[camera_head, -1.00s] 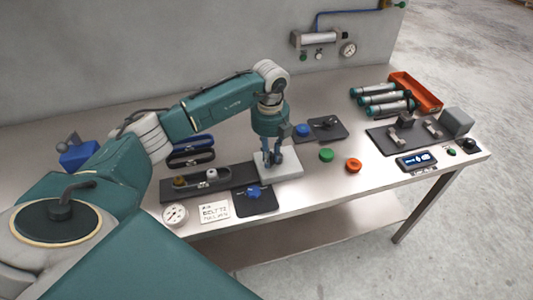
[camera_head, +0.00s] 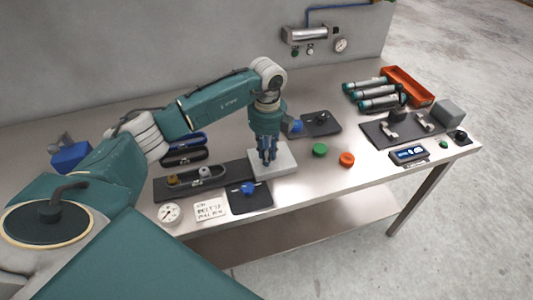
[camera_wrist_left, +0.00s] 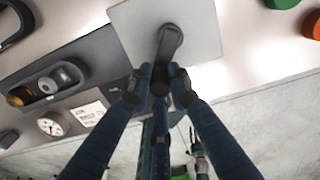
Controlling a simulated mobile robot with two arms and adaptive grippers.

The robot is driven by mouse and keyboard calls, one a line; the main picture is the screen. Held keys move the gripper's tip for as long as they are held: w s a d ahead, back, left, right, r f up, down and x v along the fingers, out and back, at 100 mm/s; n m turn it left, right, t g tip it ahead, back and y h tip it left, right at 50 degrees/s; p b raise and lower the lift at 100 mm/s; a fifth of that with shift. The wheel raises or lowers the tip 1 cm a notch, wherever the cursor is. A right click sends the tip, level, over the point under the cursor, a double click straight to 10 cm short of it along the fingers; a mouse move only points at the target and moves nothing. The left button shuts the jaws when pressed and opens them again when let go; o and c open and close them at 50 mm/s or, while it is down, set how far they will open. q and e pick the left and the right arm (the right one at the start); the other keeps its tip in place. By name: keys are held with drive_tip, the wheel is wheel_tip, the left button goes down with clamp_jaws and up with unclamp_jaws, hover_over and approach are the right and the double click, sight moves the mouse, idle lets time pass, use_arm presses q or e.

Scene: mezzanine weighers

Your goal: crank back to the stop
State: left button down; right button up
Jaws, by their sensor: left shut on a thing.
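A light grey square block (camera_head: 285,160) stands near the front edge of the bench. In the left wrist view its pale top (camera_wrist_left: 130,25) carries a dark crank arm (camera_wrist_left: 168,52). The crank's pivot end is on the block, and its handle end points towards my fingers. My left gripper (camera_head: 267,157) is over the block from above. The fingers hide most of the crank in the head view.
A dark rail (camera_head: 235,175) with a slotted holder lies left of the block. A dark plate with a blue knob (camera_head: 248,188) lies in front, near a gauge (camera_head: 168,213) and a label card (camera_head: 210,210). Green (camera_head: 320,150) and orange (camera_head: 346,159) discs lie to the right.

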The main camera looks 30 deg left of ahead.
use_arm(q)
drive_tip(key=shift+w+r, duration=0.3)
drive_tip(key=c, duration=1.7)
unclamp_jaws()
drive_tip(key=shift+o, duration=0.6)
drive_tip(key=shift+f, duration=0.15)
drive_tip(key=shift+s, duration=0.1)
wheel_tip(320, 180, up, 12)
